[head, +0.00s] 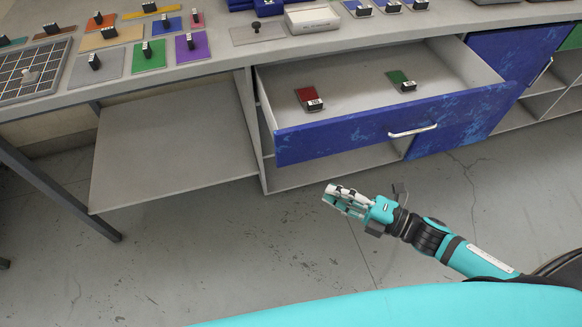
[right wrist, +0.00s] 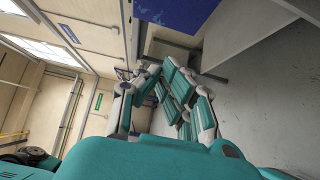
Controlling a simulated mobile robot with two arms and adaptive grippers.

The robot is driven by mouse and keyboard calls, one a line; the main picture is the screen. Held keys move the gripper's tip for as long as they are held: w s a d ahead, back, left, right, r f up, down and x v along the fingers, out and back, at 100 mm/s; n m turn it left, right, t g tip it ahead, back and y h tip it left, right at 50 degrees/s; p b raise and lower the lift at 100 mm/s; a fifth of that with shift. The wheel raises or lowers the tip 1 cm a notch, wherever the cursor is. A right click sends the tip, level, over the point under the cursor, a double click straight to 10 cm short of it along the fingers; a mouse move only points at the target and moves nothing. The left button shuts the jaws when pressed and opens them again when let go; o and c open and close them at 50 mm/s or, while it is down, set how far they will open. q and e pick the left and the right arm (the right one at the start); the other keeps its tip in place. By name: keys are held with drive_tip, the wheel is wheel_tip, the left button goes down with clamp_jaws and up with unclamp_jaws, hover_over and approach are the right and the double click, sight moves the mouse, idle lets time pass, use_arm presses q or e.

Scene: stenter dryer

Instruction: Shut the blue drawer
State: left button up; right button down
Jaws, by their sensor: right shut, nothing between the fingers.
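The blue drawer (head: 340,134) is pulled open under the counter, with a white bar handle (head: 412,131) on its front. A red sample (head: 308,98) and a green sample (head: 401,80) lie apart on the drawer's grey floor. My right gripper (head: 340,198) is shut and empty, in front of and below the drawer front, apart from it. In the right wrist view, the gripper's fingers (right wrist: 160,88) show in the middle, and part of a blue front (right wrist: 175,20) shows at the top. My left gripper is not in view.
The counter top (head: 225,62) carries several coloured plates with black-and-white knobs and a grid tray (head: 35,72) at left. A blue cabinet front (head: 515,50) is right of the drawer. A grey low shelf (head: 170,155) stands at left. The floor in front is clear.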

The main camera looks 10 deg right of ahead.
use_arm(q)
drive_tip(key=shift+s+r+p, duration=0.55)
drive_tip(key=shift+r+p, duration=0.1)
drive_tip(key=shift+p, duration=0.05)
use_arm(e)
drive_tip(key=x, duration=0.4)
drive_tip(key=w+d+x, duration=0.1)
drive_tip(key=x, duration=0.3)
drive_tip(key=w+x, duration=0.1)
drive_tip(key=x, duration=0.3)
drive_tip(key=shift+w+d+r, duration=0.1)
drive_tip(key=shift+w+r, duration=0.05)
drive_tip(key=shift+w, duration=0.1)
